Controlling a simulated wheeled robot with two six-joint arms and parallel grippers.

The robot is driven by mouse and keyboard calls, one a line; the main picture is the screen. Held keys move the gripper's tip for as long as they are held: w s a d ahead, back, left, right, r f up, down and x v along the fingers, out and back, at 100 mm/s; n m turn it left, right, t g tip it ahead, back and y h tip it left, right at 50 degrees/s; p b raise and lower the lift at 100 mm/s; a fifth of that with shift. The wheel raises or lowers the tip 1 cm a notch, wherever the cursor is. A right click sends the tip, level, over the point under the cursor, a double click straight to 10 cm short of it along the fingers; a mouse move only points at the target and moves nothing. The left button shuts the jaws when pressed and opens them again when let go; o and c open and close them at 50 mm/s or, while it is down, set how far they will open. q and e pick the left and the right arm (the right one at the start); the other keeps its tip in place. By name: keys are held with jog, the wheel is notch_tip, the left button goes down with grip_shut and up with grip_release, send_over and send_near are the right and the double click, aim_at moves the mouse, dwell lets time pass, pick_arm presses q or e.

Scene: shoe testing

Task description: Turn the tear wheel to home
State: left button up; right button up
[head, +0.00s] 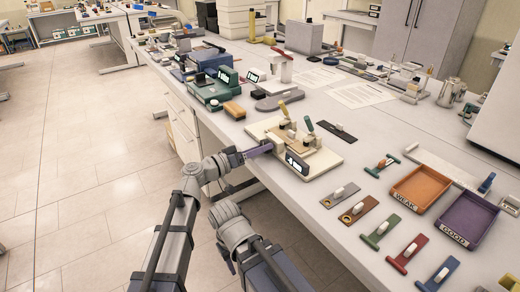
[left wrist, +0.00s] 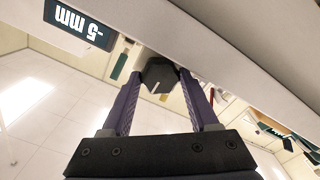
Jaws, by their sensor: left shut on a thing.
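The tear wheel is the dark knob with a short white mark in the left wrist view (left wrist: 160,77). It sits at the side of a beige test machine (head: 325,165) on the bench. My left gripper (head: 268,148) has its purple fingers on both sides of the wheel and is shut on it. The machine's small dark display (head: 297,164) reads -5 mm, and it shows upside down in the left wrist view (left wrist: 75,22). In the head view the wheel is hidden by the fingers. My right arm is at the bottom, and its fingers cannot be made out clearly.
An orange tray marked WEAK (head: 421,188) and a purple tray marked GOOD (head: 467,219) stand to the right. Several coloured strips, such as a green one (head: 381,231), lie in front of them. A green device (head: 207,90) stands behind the machine. The floor left of the bench is clear.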

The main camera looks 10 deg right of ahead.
pick_arm(q)
jog(key=o, duration=1.4)
jog(key=shift+c, duration=0.2)
jog(key=shift+a, duration=0.1)
jog(key=v, duration=0.7)
jog(key=shift+s+a, duration=0.15)
jog(key=shift+a, duration=0.15)
